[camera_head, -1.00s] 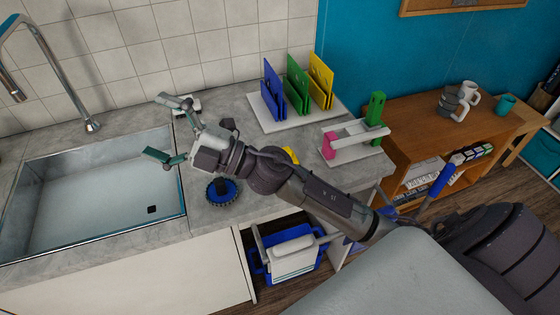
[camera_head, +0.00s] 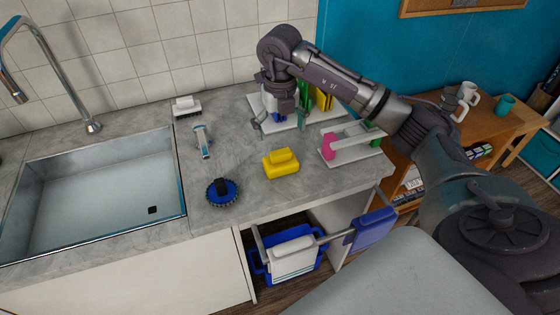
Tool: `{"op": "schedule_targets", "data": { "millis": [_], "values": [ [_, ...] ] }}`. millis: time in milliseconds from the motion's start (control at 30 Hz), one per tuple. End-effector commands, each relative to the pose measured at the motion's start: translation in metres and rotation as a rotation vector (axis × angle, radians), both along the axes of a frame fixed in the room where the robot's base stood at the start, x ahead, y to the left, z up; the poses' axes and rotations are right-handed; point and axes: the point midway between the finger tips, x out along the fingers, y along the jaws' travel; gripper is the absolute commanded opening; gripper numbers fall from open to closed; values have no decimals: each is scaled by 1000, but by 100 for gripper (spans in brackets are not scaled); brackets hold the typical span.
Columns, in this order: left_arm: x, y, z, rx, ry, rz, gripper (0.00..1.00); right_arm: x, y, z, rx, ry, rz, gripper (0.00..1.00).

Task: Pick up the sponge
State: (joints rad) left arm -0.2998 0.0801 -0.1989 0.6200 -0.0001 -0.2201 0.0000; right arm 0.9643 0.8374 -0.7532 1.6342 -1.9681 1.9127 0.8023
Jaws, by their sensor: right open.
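A yellow block with a raised top (camera_head: 281,163), which looks like the sponge, lies on the grey counter (camera_head: 240,152) right of the sink. My right gripper (camera_head: 279,128) is open and points down behind it, in front of the upright coloured boards. Its fingers are spread, and I see nothing held between them. The gripper is apart from the yellow block. My left gripper is not in view.
A round blue brush (camera_head: 222,191), a small blue-and-white tool (camera_head: 202,142) and a white brush (camera_head: 187,106) lie on the counter. The sink (camera_head: 95,195) is at left. A white rack with pink and green ends (camera_head: 350,142) stands at right.

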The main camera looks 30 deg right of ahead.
Motion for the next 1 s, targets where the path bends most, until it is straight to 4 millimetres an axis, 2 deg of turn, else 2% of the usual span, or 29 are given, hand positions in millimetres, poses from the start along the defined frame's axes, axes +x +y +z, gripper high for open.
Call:
{"op": "schedule_targets", "data": {
  "millis": [100,233,467,633,800,1000],
  "values": [
    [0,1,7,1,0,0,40,-1,1,-24,2,5,1,100],
    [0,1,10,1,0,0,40,-1,1,-46,3,3,2,100],
    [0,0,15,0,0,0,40,-1,1,-62,3,1,3,100],
    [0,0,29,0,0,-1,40,-5,1,-85,4,4,4,100],
    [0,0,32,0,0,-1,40,-4,0,-107,3,0,4,100],
    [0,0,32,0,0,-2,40,-4,0,-112,4,-2,4,100]
  ]
}}
